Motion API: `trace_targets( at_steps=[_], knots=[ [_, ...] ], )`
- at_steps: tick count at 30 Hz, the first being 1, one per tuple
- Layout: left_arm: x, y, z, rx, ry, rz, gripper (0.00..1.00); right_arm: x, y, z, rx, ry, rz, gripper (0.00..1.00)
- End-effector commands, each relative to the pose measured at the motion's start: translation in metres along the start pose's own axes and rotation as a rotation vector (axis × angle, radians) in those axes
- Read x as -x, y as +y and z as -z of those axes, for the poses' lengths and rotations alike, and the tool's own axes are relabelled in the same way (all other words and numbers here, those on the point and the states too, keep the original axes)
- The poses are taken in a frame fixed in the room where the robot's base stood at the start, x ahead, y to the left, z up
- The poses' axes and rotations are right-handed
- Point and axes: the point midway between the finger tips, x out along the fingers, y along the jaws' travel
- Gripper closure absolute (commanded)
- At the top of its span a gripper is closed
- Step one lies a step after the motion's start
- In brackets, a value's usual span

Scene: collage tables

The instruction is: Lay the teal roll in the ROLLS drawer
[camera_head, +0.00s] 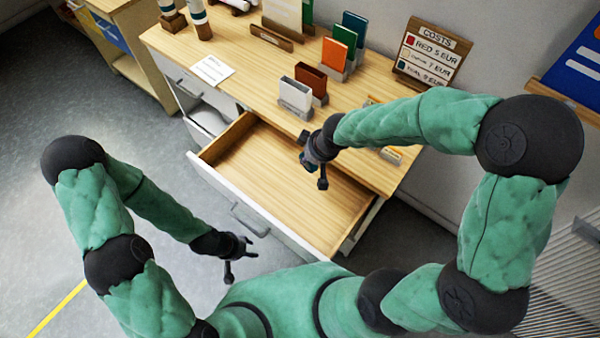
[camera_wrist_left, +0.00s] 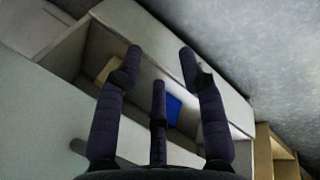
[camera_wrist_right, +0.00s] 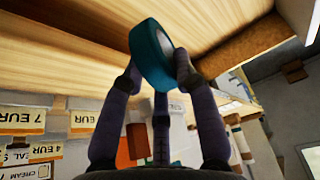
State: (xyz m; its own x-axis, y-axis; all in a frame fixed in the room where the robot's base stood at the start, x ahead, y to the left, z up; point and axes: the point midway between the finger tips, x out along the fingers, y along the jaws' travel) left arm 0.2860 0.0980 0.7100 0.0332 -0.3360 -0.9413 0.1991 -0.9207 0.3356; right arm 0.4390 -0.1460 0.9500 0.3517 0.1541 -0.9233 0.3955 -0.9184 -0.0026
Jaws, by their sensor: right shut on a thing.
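My right gripper (camera_head: 318,165) is above the right side of an open drawer (camera_head: 262,172), near the desk's front edge. In the right wrist view it is shut on the teal roll (camera_wrist_right: 150,57), a tape ring held between the fingers. The roll is hidden in the head view. The open drawer has a bare wooden floor and is empty as far as I see; no label on it can be read. My left gripper (camera_head: 238,258) is open and empty, low in front of the drawer. Its spread fingers show in the left wrist view (camera_wrist_left: 160,62).
The desk top (camera_head: 215,45) holds an orange folder (camera_head: 336,54), a brown folder (camera_head: 310,78), a white folder (camera_head: 293,93) and a COSTS board (camera_head: 432,53). A white card (camera_head: 212,69) lies at the left. A blue thing (camera_wrist_left: 173,107) shows low in the left wrist view.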

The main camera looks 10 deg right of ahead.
Motion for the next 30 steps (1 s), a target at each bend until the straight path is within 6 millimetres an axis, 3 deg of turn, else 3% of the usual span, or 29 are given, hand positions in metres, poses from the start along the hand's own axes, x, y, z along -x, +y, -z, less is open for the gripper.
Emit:
trace_targets(
  at_steps=[21, 30],
  knots=[
    [-0.023, -0.008, 0.001, 0.0, 0.001, 0.0, 0.6, 0.02, 0.018, -0.088, 0.438, 0.0, 0.184, 0.95],
    [-0.029, -0.01, 0.002, 0.0, 0.001, 0.0, 0.6, 0.026, 0.018, -0.111, 0.587, -0.001, 0.245, 0.95]
  ],
)
